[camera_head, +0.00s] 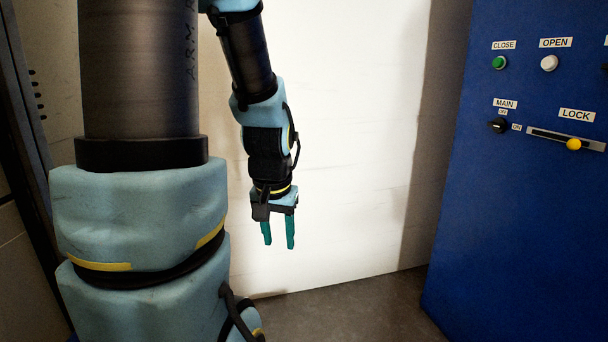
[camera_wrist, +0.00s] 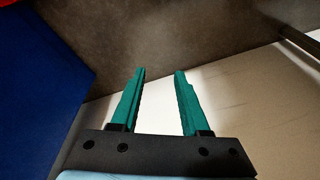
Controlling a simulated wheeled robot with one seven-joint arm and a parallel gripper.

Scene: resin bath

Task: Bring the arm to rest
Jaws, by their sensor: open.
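My gripper (camera_head: 279,246) hangs in the middle of the head view with its two green fingers pointing down. The fingers are apart and nothing is between them. It hangs in front of the white wall, clear of it as far as I can tell, and left of the blue panel. In the wrist view my gripper (camera_wrist: 158,72) also shows two separate green fingers with an empty gap. My arm runs down from the top of the head view to the gripper.
A blue panel (camera_head: 480,220) stands at the right, with a green CLOSE button (camera_head: 499,63), a white OPEN button (camera_head: 548,63), a black MAIN switch (camera_head: 498,126) and a LOCK slider with a yellow knob (camera_head: 573,144). Bare floor (camera_head: 350,310) lies below, before the white wall (camera_head: 345,130).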

